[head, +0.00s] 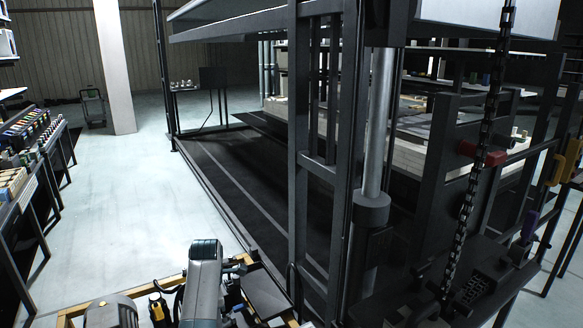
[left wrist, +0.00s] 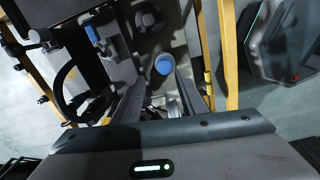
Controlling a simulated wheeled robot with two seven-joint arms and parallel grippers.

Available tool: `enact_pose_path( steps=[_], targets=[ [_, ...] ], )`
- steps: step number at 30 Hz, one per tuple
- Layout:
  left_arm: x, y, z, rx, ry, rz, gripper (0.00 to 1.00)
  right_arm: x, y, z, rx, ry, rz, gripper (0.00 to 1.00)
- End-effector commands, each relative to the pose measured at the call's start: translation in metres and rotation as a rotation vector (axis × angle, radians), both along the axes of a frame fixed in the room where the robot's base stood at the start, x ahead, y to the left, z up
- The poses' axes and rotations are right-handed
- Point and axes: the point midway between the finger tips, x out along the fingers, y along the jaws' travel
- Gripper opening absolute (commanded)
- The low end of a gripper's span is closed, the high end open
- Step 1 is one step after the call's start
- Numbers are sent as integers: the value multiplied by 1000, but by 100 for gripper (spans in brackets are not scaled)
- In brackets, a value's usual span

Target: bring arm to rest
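My left gripper (left wrist: 160,88) shows in the left wrist view. Its two dark fingers stand apart, and I see nothing held between them. Beyond the fingers is a round blue cap (left wrist: 164,65) on dark machinery; I cannot tell whether anything touches it. In the head view, grey arm parts of mine show at the bottom, but I cannot make out either gripper's fingertips there. My right gripper is not seen in either view.
A dark steel frame (head: 306,130) with a grey cylinder (head: 379,130) stands close on the right, with a hanging chain (head: 483,140). A bench (head: 30,200) with several items lines the left. A white pillar (head: 115,70) stands farther back. Pale floor (head: 130,200) between is clear.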

Motion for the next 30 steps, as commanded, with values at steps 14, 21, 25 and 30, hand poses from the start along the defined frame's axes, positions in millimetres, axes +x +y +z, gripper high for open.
enact_pose_path(
  steps=[14, 21, 25, 30],
  targets=[
    [-108, 50, -93, 102, -49, -477, 38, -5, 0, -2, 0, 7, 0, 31],
    [-187, 63, -122, 173, -65, -824, 38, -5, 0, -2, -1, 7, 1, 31],
    [-232, 64, -130, 208, -70, -1022, 38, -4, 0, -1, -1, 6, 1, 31],
    [-293, 59, -130, 248, -78, -1288, 38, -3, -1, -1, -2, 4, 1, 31]
  ],
)
